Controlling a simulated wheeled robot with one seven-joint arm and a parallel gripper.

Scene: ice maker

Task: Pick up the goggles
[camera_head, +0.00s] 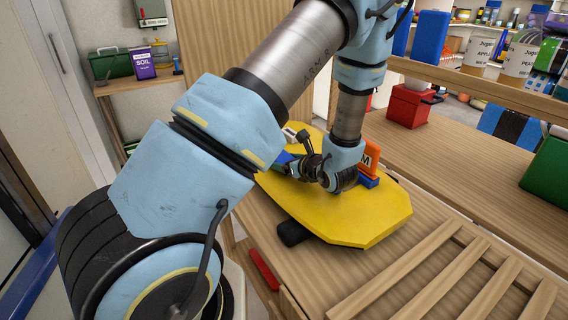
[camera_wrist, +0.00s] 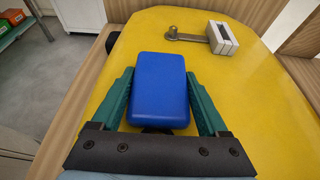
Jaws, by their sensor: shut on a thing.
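I cannot make out any goggles in either view. In the wrist view, my gripper (camera_wrist: 159,88) has its two teal fingers along the left and right sides of a blue rounded block (camera_wrist: 159,88), shut on it. The block is just above or on the yellow board (camera_wrist: 250,110); I cannot tell if it is lifted. In the head view, my gripper (camera_head: 285,160) is low over the left side of the yellow board (camera_head: 370,220), partly hidden by my wrist. A bit of blue (camera_head: 284,157) shows there.
A grey-white block with a metal handle (camera_wrist: 222,38) lies farther along the board. An orange piece marked M (camera_head: 370,156) stands on the board beside my wrist. A red box (camera_head: 409,106) and a green box (camera_head: 550,172) are on the right. Wooden slats (camera_head: 450,270) lie in front.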

